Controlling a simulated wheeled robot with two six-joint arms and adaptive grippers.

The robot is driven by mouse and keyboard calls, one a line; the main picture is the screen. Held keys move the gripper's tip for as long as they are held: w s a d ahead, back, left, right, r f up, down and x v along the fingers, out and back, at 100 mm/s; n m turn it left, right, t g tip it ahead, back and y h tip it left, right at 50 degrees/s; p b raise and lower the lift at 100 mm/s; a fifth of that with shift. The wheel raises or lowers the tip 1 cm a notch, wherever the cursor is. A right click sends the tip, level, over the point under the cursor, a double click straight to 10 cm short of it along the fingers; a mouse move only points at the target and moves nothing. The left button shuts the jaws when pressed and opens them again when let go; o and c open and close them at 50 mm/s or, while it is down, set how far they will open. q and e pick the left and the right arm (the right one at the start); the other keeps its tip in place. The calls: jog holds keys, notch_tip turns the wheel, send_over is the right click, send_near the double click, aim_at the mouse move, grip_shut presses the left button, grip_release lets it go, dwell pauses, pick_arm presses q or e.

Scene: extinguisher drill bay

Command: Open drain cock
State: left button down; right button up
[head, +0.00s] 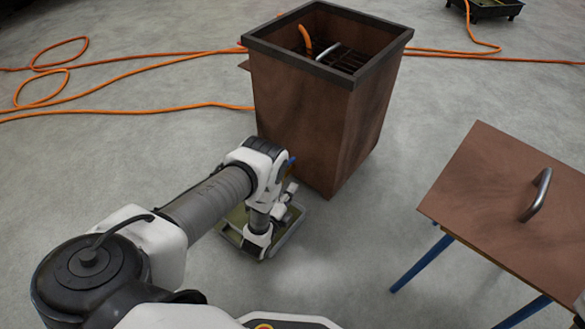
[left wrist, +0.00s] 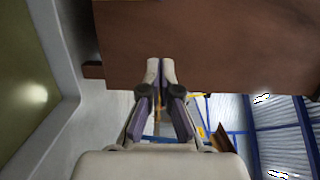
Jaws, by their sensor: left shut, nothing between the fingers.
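A rust-brown tapered bin (head: 300,105) with a dark rim stands on the floor. My left arm reaches down to its near left side, over a shallow tray (head: 285,241) with an olive inside. My left gripper (head: 291,190) is low beside the bin. In the left wrist view its fingers (left wrist: 160,72) are together and empty, with the brown bin wall (left wrist: 215,40) behind the tips; I cannot tell whether they touch it. A small blue piece (head: 291,160) shows beside my wrist in the head view; I cannot tell whether it is the drain cock.
A brown-topped table (head: 490,190) with a metal handle and blue legs stands at the right. Orange hose (head: 130,108) lies in loops at the left. A black tray (head: 490,8) is at the top right. Floor between bin and table is clear.

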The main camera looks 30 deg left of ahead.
aim_at(295, 159)
pick_arm(q)
jog(key=w+b, duration=0.1)
jog(key=w, duration=0.1)
jog(key=w+a+b, duration=0.1)
jog(key=w, duration=0.2)
jog(key=w+b, duration=0.2)
jog(key=shift+w+a+f, duration=0.15)
jog(key=shift+f, duration=0.2)
jog(key=a+b, duration=0.1)
jog(key=a, duration=0.1)
jog(key=shift+a+r, duration=0.1)
jog(key=shift+a, duration=0.25)
jog(key=shift+w+a+r, duration=0.15)
jog(key=shift+a, duration=0.25)
jog(key=shift+a+r, duration=0.2)
jog(key=shift+w+a+p, duration=0.1)
jog(key=shift+a+p, duration=0.2)
jog(key=shift+p, duration=0.1)
jog(key=shift+f, duration=0.1)
